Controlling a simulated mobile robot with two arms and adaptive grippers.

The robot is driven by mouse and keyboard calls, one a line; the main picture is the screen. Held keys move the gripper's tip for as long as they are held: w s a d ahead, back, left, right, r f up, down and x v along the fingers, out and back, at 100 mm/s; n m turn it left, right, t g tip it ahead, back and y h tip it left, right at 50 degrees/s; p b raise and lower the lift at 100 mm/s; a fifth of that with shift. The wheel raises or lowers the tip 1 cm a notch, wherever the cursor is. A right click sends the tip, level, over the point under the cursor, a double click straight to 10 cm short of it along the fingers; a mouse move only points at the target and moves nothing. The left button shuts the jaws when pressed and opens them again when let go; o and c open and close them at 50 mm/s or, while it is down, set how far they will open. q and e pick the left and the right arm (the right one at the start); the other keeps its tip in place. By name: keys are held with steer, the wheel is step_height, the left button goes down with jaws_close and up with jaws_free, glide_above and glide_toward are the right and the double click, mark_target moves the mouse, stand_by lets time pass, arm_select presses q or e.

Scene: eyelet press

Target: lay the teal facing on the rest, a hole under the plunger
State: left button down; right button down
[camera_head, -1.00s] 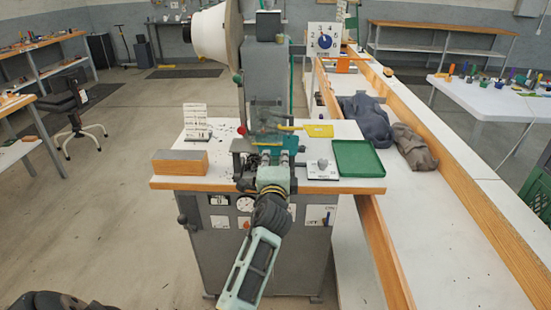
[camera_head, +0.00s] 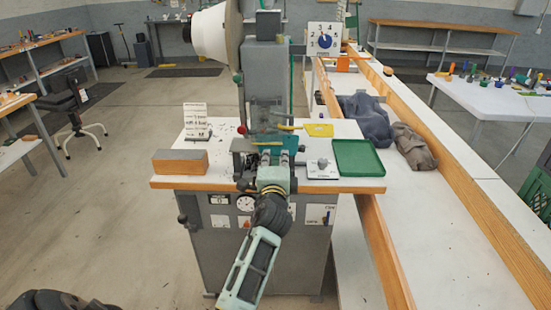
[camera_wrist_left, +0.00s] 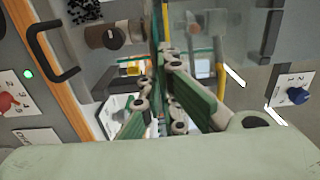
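The teal facing (camera_head: 288,143) shows as a small flat patch in front of the press's grey column (camera_head: 265,80). In the left wrist view the facing (camera_wrist_left: 157,25) appears as a thin edge running between the fingers. My left gripper (camera_head: 272,166) reaches over the front of the press table, and its green-padded fingers (camera_wrist_left: 158,98) seem closed on the near end of the facing. The plunger, the rest and the facing's holes are too small or hidden to make out, so I cannot tell whether a hole lines up. My right gripper is out of view.
On the press table stand a wooden block (camera_head: 180,162), a white card stand (camera_head: 195,120), a green tray (camera_head: 358,158) and a small control plate (camera_head: 322,168). A yellow piece (camera_head: 319,130) is right of the column. A long white bench with dark cloth (camera_head: 365,118) runs along the right.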

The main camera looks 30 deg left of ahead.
arm_select(q)
steer(key=c, duration=1.9)
jaws_free()
steer(key=shift+o, duration=0.2)
steer(key=p+v, duration=0.1)
steer(key=v, duration=0.6)
steer(key=shift+p, duration=0.3)
